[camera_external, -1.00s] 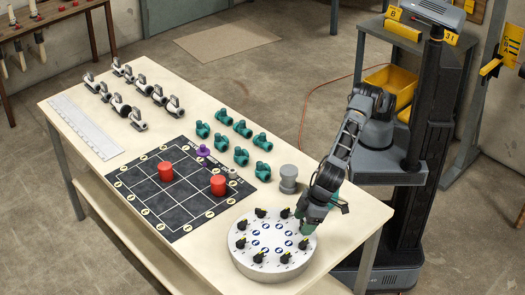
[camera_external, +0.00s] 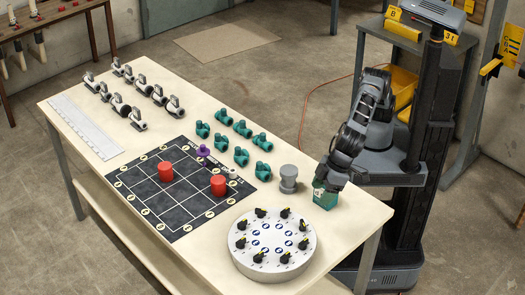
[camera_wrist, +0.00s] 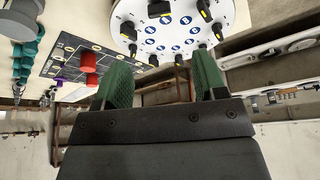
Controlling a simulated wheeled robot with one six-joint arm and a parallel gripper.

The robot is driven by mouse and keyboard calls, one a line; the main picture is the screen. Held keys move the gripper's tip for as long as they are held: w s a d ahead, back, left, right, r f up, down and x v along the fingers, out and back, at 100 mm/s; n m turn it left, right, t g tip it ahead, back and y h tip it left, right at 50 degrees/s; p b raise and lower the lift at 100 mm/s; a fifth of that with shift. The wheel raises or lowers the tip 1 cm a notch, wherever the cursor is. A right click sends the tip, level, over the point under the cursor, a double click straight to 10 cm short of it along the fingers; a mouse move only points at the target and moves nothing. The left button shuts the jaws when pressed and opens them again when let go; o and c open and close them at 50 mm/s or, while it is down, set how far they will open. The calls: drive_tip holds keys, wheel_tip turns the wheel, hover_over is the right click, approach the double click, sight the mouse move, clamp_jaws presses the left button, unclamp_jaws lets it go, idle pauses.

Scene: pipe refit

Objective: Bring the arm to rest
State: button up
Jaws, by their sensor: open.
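My gripper (camera_external: 325,197) has green fingers and hangs near the right edge of the table, beside the grey knob-shaped piece. In the wrist view my gripper (camera_wrist: 165,85) shows its two green fingers spread apart with nothing between them. My arm is folded close to my column. The round white dial plate (camera_external: 273,272) with several black knobs lies to the lower left of my gripper, apart from it. It also shows at the top of the wrist view (camera_wrist: 160,48).
The light table (camera_external: 75,100) holds a black grid mat (camera_external: 140,179) with red cylinders (camera_external: 218,185), several teal fittings (camera_external: 243,128), several grey valves (camera_external: 158,95) and a white ruler (camera_external: 86,127). A grey knob-shaped piece (camera_external: 288,178) stands close to my gripper's left.

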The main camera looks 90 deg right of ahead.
drive_tip(key=shift+s+r, duration=0.15)
drive_tip(key=shift+r, duration=0.3)
idle(0.4)
